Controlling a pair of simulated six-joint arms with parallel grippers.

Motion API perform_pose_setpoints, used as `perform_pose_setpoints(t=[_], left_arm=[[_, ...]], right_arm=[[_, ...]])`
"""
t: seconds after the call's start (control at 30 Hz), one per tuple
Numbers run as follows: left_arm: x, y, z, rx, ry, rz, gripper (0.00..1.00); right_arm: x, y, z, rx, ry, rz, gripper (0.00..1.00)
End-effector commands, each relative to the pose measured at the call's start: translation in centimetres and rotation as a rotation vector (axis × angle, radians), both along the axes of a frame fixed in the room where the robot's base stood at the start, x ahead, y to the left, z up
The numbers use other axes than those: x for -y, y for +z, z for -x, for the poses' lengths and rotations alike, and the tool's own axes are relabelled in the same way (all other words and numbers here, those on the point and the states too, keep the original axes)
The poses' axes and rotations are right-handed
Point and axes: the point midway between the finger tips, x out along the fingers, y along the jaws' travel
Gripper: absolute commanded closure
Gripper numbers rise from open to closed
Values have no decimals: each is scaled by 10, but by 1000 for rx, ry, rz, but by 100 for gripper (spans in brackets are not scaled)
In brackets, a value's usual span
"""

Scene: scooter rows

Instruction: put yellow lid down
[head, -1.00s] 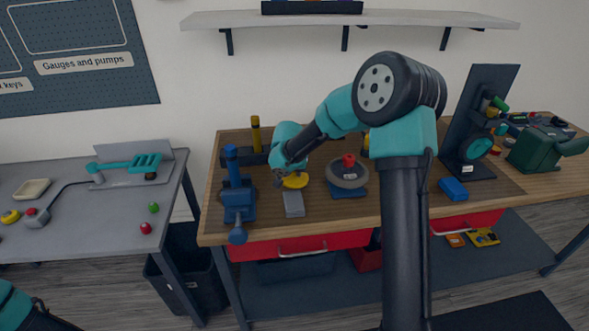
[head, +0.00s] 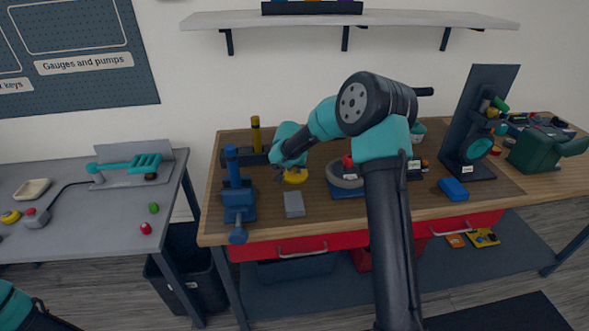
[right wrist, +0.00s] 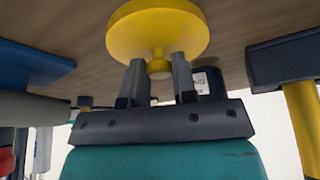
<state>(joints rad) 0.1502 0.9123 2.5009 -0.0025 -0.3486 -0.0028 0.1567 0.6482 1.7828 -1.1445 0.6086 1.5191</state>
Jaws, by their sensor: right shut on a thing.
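The yellow lid (head: 295,177) is a round disc with a small knob, over the left part of the wooden bench. In the right wrist view its yellow disc (right wrist: 150,27) lies close to the wood; I cannot tell whether it touches. My right gripper (right wrist: 159,75) is shut on the lid's knob, one finger on each side. In the head view the right gripper (head: 283,168) is small and partly hidden by its own wrist. My left arm shows only at the bottom left corner, and its gripper is out of the picture.
A blue vise-like tool (head: 238,195) stands left of the lid, and a grey block (head: 294,205) lies in front. A dark stand with a yellow post (head: 256,135) is behind. A grey round part with a red knob (head: 345,174) is to the right, partly behind my arm.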

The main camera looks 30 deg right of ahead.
Motion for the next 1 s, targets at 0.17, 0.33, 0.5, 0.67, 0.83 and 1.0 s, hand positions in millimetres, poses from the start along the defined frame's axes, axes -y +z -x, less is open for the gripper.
perform_pose_setpoints(t=[0.17,0.33,0.5,0.67,0.83,1.0], left_arm=[[0,0,0,0,0,0,18],[0,0,0,0,0,0,18],[0,0,0,0,0,0,18],[0,0,0,0,0,0,18],[0,0,0,0,0,0,18],[0,0,0,0,0,0,18]], right_arm=[[0,-8,0,1,0,-1,97],[0,-8,0,1,0,0,97],[0,-11,0,1,0,-1,73],[0,-10,0,1,0,-1,58],[0,-10,0,1,0,-1,49],[0,-10,0,1,0,0,49]])
